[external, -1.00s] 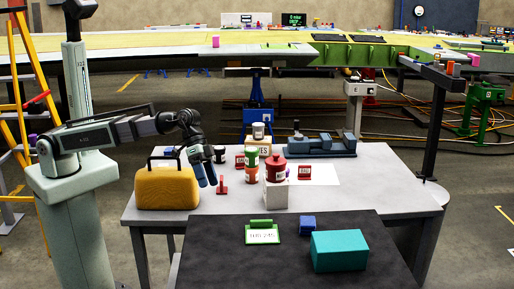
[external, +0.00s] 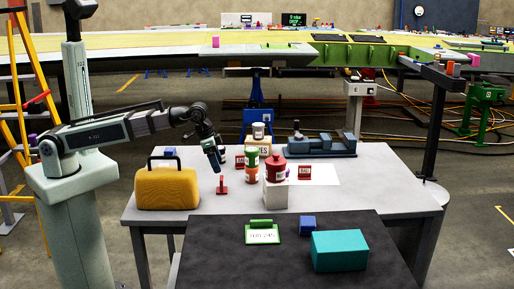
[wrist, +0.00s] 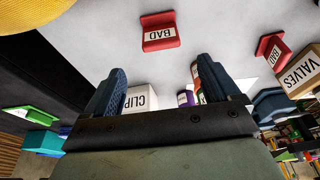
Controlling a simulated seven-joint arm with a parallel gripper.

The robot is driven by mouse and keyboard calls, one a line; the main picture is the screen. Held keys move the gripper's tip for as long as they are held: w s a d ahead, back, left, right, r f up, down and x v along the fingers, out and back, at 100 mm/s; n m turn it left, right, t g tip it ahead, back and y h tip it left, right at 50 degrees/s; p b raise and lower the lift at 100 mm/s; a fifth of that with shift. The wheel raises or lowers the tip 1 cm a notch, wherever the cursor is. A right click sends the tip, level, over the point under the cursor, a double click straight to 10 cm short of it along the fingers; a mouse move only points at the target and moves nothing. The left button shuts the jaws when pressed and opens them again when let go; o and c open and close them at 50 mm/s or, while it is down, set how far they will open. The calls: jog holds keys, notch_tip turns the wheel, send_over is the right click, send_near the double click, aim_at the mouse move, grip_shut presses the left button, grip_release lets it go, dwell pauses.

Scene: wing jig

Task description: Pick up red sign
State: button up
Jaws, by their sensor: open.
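A red sign (external: 222,185) stands on the grey table just right of the yellow toolbox. In the wrist view a red sign reading "BAD" (wrist: 158,32) lies beyond my fingertips, roughly between them and apart from them. A third red sign (external: 304,172) stands right of the red canister. My gripper (external: 215,161) is above and a little behind the first sign; in the wrist view (wrist: 160,78) its fingers are spread and empty.
The yellow toolbox (external: 167,190) stands left of the first sign. An orange-and-green can (external: 252,168), the red canister (external: 277,166) and a white CLIP box (external: 275,196) stand to its right. The VALVES box (wrist: 303,72) is behind. Table space in front of the sign is clear.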

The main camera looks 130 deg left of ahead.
aim_at(221, 178)
jog(key=shift+x, duration=2.25)
jog(key=shift+s+x, duration=0.15)
jog(key=shift+x, duration=1.15)
jog(key=shift+s+x, duration=0.15)
jog(key=shift+x, duration=1.15)
jog(key=shift+d, duration=0.1)
jog(key=c, duration=1.1)
jog(key=shift+o, duration=0.2)
